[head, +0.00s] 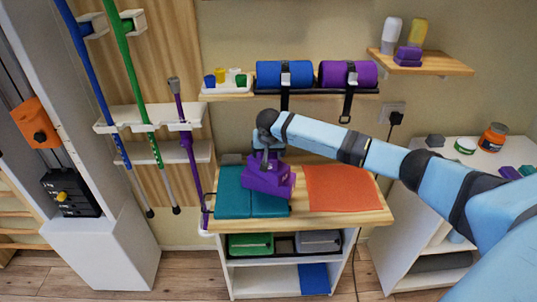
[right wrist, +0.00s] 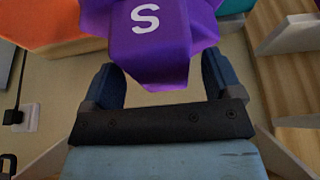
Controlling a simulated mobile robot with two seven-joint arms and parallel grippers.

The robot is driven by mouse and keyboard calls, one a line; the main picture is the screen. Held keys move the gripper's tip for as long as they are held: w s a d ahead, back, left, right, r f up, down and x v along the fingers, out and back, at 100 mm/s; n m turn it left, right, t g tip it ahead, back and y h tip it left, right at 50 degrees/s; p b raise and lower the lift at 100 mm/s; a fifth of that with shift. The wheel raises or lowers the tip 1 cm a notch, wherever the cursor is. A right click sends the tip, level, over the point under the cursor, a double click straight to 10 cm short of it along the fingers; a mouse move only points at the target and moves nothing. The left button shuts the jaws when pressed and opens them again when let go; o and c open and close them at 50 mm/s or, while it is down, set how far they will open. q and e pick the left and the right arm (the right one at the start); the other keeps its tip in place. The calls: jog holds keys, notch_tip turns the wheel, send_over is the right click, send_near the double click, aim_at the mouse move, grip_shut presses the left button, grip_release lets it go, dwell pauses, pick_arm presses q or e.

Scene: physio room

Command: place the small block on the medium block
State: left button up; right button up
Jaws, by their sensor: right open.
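A purple block with a white letter S (right wrist: 145,18), the small block by its label, is just ahead of my right gripper (right wrist: 160,85) in the right wrist view. Its narrow end reaches between the two open fingers, with gaps on both sides. In the head view my right gripper (head: 264,156) is directly above a purple shape (head: 268,182) on the teal mat. This shape has a narrow upper part and a wider lower part; I cannot tell whether it is one block or two stacked. My left gripper is not in view.
The teal mat (head: 233,203) and an orange mat (head: 342,188) lie on a wooden-topped cabinet (head: 375,216). Blue (head: 283,73) and purple (head: 340,73) rolls sit on a wall shelf behind. A purple crutch (head: 189,150) hangs close at left. The orange mat is clear.

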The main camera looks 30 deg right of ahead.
jog(key=v, duration=0.9)
jog(key=shift+s+r, duration=0.15)
jog(key=shift+r, duration=0.15)
jog(key=shift+s+a+r, duration=0.1)
jog(key=shift+a, duration=0.1)
jog(key=s+a+f+n+t+y, duration=0.2)
jog(key=s+a+f+n+y, duration=0.1)
jog(key=s+a+f, duration=0.55)
jog(key=s+a+f+n+t+y, duration=0.1)
jog(key=s+a+f+n+y, duration=0.3)
jog(key=a+f, duration=0.7)
jog(key=s+a+f+n+t, duration=0.1)
jog(key=s+f+t, duration=0.1)
jog(key=s, duration=0.9)
jog(key=s+a+f+n+t+h, duration=0.1)
jog(key=s+f, duration=0.3)
jog(key=s, duration=0.6)
jog(key=shift+s+n+t, duration=0.3)
jog(key=shift+s+t, duration=0.1)
jog(key=shift+t, duration=0.2)
notch_tip(320, 180, up, 7)
jog(key=p, duration=0.7)
jog(key=shift+d, duration=0.15)
jog(key=shift+f, duration=0.1)
